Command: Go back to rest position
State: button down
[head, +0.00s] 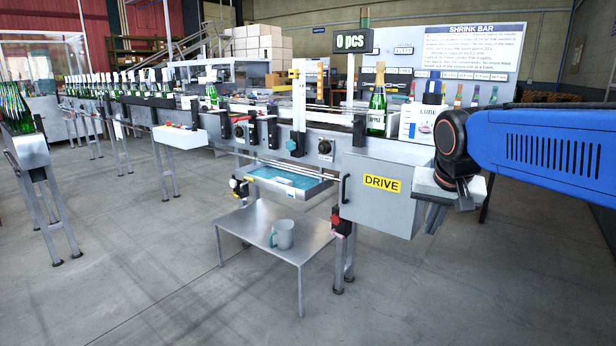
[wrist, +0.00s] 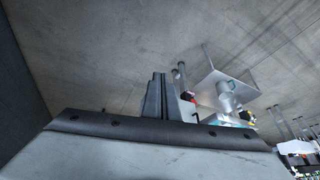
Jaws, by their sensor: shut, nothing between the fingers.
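My gripper (head: 432,217) hangs at the right of the head view, beside the right end of the machine, pointing down. Its two fingers stand close together in the wrist view (wrist: 157,95), shut with nothing between them. My blue arm reaches in from the right edge. The capsuling machine (head: 383,211), with a yellow DRIVE label, stands just left of the gripper. In the head view I cannot tell the exact gap between the gripper and the machine's end.
A green bottle (head: 377,108) stands upright on the machine top near a white LUBE box (head: 417,122). A low metal table (head: 258,245) with a grey mug (head: 282,234) stands below. Several bottles (head: 16,108) line the conveyor at left. The front floor is clear.

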jog(key=s+f+n, duration=0.1)
jog(key=s+f, duration=0.6)
jog(key=s, duration=0.4)
jog(key=s+d+f+n, duration=0.1)
jog(key=s+f+n, duration=0.1)
jog(key=s+f, duration=0.5)
jog(key=s, duration=0.4)
jog(key=shift+d+f+n+y, duration=0.2)
jog(key=shift+f+n+y, duration=0.1)
jog(key=shift+y, duration=0.1)
jog(key=shift+s+r, duration=0.1)
